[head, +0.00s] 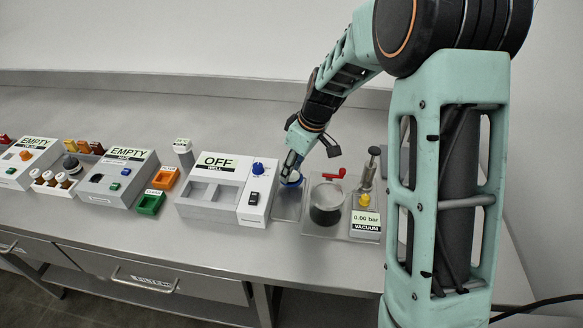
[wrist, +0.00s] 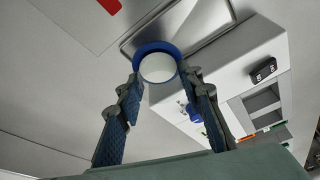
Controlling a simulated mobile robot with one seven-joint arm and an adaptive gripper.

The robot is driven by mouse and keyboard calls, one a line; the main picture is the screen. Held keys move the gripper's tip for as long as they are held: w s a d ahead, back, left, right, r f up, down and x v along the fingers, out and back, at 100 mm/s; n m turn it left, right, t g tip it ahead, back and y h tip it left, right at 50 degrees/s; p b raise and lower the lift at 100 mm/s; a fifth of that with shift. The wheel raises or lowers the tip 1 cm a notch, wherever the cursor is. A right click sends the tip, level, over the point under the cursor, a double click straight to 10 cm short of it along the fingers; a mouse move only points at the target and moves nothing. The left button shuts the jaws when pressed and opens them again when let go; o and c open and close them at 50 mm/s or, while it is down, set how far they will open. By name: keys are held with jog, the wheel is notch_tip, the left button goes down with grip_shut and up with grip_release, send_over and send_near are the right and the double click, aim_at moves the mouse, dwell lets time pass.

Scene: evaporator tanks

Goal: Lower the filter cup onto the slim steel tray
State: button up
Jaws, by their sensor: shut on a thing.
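The filter cup (wrist: 158,69) has a blue rim and a white inside. My gripper (wrist: 163,84) is shut on it, one finger on each side, in the wrist view. In the head view the cup's blue edge (head: 291,180) shows just under my gripper (head: 292,170), which covers part of it. The slim steel tray (head: 287,211) lies flat on the bench between the OFF unit and the vacuum station. In the wrist view the tray (wrist: 138,32) shows behind the cup, partly covered by it. I cannot tell how high the cup is above the tray.
The white OFF unit (head: 217,190) stands close on the left of the tray. The vacuum station, with a dark round vessel (head: 326,204), a red handle (head: 334,174) and a gauge (head: 366,220), is on the right. Orange (head: 163,178) and green (head: 150,202) bins stand farther left.

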jog(key=shift+f+b, duration=1.45)
jog(key=shift+f, duration=0.25)
jog(key=o, duration=1.2)
jog(key=v, duration=1.2)
